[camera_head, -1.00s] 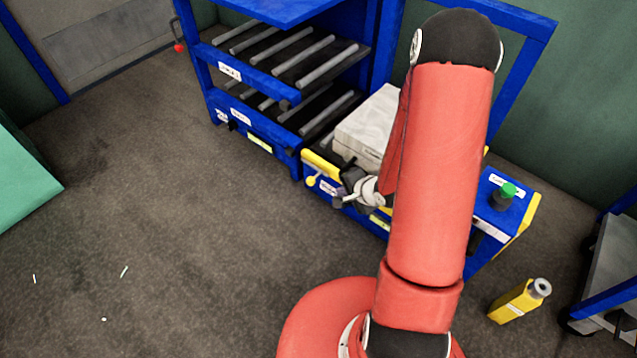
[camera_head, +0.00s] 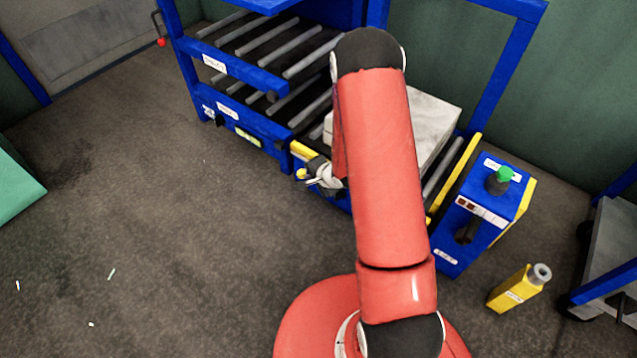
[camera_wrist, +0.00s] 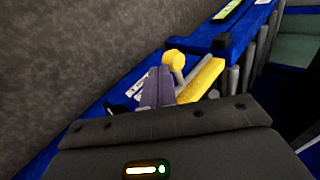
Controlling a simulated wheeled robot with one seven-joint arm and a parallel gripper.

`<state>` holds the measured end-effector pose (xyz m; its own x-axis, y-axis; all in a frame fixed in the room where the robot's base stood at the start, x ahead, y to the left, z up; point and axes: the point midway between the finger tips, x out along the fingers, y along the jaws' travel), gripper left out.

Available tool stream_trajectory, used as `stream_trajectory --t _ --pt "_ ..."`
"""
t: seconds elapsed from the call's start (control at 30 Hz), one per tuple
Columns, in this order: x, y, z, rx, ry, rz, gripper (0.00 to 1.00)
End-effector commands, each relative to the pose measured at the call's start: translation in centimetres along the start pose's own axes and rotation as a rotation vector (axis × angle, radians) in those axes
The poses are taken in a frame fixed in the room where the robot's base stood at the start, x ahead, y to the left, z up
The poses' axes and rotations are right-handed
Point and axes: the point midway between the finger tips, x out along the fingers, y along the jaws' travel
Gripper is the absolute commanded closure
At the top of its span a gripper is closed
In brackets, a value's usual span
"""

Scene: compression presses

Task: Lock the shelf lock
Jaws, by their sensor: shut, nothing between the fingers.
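A yellow round knob (camera_head: 301,174) sits at the left front corner of the low blue roller shelf, by a yellow bar (camera_head: 303,150). I take this knob to be the shelf lock; its locked or unlocked state cannot be told. In the wrist view the yellow knob (camera_wrist: 174,60) stands on a short stem just beyond my fingertips, beside the yellow bar (camera_wrist: 203,80). My gripper (camera_head: 314,170) is right by the knob, at its right in the head view. In the wrist view my gripper's fingers (camera_wrist: 156,88) are together and empty. Whether they touch the knob cannot be told.
A large pale block (camera_head: 440,125) lies on the roller shelf behind my arm. A blue roller rack (camera_head: 245,75) stands at the left.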

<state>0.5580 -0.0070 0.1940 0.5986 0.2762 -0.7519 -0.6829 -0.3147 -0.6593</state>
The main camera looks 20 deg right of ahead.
Motion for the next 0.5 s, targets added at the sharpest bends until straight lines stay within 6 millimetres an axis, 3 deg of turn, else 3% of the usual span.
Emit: stream_trajectory --t 0.5 --pt "0.9 -1.1 0.2 0.000 0.000 -0.001 1.00"
